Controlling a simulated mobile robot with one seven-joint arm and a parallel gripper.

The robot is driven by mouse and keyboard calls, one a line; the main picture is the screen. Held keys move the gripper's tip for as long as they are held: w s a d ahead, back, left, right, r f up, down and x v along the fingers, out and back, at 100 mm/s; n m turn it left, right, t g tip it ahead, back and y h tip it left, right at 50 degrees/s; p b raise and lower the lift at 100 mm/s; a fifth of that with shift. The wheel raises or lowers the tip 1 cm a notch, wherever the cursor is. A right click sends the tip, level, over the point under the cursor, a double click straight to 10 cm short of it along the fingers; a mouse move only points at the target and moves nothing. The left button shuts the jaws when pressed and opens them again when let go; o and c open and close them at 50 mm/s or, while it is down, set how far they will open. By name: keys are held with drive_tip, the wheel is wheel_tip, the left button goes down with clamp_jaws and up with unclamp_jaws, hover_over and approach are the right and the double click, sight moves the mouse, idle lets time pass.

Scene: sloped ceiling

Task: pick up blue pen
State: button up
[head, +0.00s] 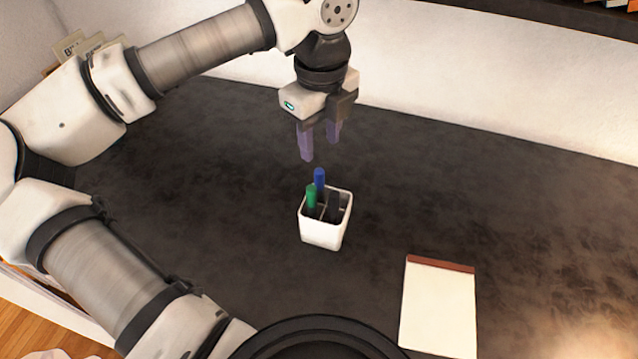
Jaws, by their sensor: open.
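The blue pen (319,179) stands upright in a white square pen holder (322,236), at its back left, with its upper end above the rim. A green pen (311,196) stands just in front of it, and a dark pen (335,203) stands to the right. My gripper (320,150) is above and slightly behind the holder with its purple fingers pointing down. The fingers are apart with nothing between them, and they do not touch the blue pen. The lower parts of the pens are hidden inside the holder.
A notepad (438,307) with a brown top strip lies on the dark tabletop (520,220) at the front right. The tabletop around the holder is clear. A white wall (480,70) borders the back. Books or cards (75,45) stand at the far left.

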hover_over(320, 187)
drive_tip(key=w, duration=0.1)
wheel_tip(320, 187, down, 5)
drive_tip(key=shift+f+p, duration=0.15)
drive_tip(key=shift+p, duration=0.2)
drive_tip(key=shift+f+p, duration=1.1)
drive_tip(key=shift+f, duration=1.7)
clamp_jaws()
